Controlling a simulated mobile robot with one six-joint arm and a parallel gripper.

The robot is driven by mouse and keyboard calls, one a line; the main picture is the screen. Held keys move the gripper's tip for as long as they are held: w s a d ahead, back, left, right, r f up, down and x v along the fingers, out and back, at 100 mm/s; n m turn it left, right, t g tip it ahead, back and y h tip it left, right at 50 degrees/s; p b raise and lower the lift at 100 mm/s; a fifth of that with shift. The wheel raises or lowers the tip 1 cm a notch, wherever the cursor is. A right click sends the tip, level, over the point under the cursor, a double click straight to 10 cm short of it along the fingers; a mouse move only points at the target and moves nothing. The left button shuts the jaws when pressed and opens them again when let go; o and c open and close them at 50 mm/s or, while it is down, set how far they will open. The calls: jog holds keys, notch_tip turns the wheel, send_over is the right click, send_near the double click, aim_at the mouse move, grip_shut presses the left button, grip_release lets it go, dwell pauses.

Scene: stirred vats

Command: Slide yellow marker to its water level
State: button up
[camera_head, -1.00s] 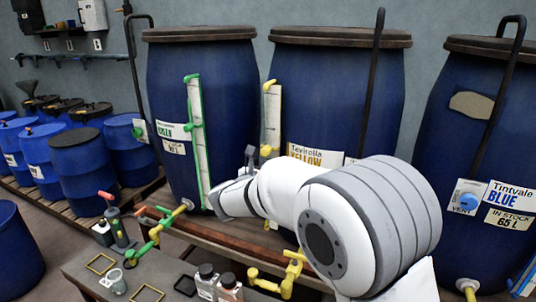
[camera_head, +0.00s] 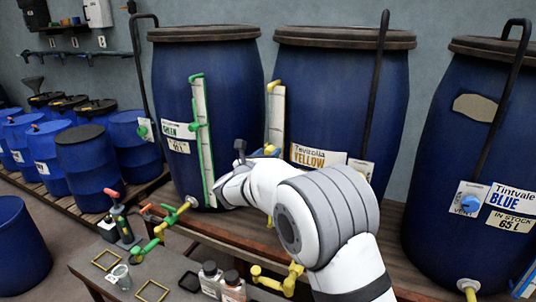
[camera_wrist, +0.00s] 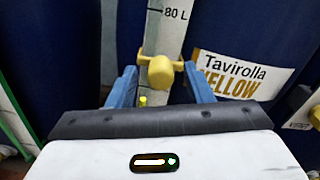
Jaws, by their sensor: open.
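The yellow marker (camera_wrist: 160,72) sits on the white level scale (camera_wrist: 165,35) of the yellow vat, below the printed 80 L line. In the head view the marker (camera_head: 269,149) shows just beyond my wrist, and the scale (camera_head: 276,115) rises above it. My gripper (camera_wrist: 160,70) is open, with one blue finger on each side of the marker. A gap seems to show between each finger and the marker's knob. A small bright yellow-green spot (camera_wrist: 143,100) shows low beside the scale; I cannot tell whether it is the liquid. My wrist hides the lower scale.
The yellow vat (camera_head: 340,100) stands between the green vat (camera_head: 175,90) and the blue vat (camera_head: 440,130). The green vat's gauge (camera_head: 204,130) is close left of my gripper. Yellow pipework (camera_head: 280,282) and bottles (camera_head: 211,278) are below the arm.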

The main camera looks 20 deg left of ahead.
grip_shut()
dwell(0.4)
notch_tip(320, 180, down, 7)
jog(key=b, duration=0.5)
jog(key=shift+f, duration=0.15)
grip_release()
